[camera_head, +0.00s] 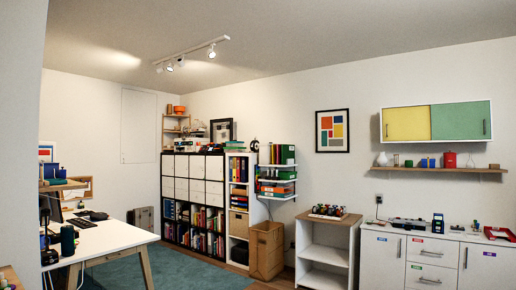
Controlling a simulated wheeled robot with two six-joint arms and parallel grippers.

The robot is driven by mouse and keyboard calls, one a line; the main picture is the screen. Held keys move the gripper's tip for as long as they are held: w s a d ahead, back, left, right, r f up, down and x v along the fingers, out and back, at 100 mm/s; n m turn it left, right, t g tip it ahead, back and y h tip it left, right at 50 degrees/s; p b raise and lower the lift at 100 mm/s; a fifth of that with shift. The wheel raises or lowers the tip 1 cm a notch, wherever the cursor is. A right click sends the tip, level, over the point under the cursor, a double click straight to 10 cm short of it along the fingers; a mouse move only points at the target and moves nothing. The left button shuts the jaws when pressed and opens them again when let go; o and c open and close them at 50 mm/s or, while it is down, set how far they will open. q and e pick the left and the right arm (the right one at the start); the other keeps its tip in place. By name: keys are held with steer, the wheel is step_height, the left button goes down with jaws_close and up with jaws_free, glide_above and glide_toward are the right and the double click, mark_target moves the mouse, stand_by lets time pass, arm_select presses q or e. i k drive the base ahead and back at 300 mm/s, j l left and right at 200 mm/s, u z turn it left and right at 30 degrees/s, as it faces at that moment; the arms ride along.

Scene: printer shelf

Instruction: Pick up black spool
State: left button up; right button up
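I cannot make out a black spool for certain from here. A small black round object (254,145) sits on top of the white bookcase, too small to identify. Several small dark objects (45,225) are crowded at the left edge, partly cut off, and I cannot tell whether one is a spool. Neither of my grippers shows in this view.
A white bookcase (240,172), a cardboard box (266,250), a small open cart (325,254) and a white cabinet (430,262) line the walls.

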mark_target(254, 146)
steer(key=i+u, duration=0.1)
steer(key=i, duration=4.5)
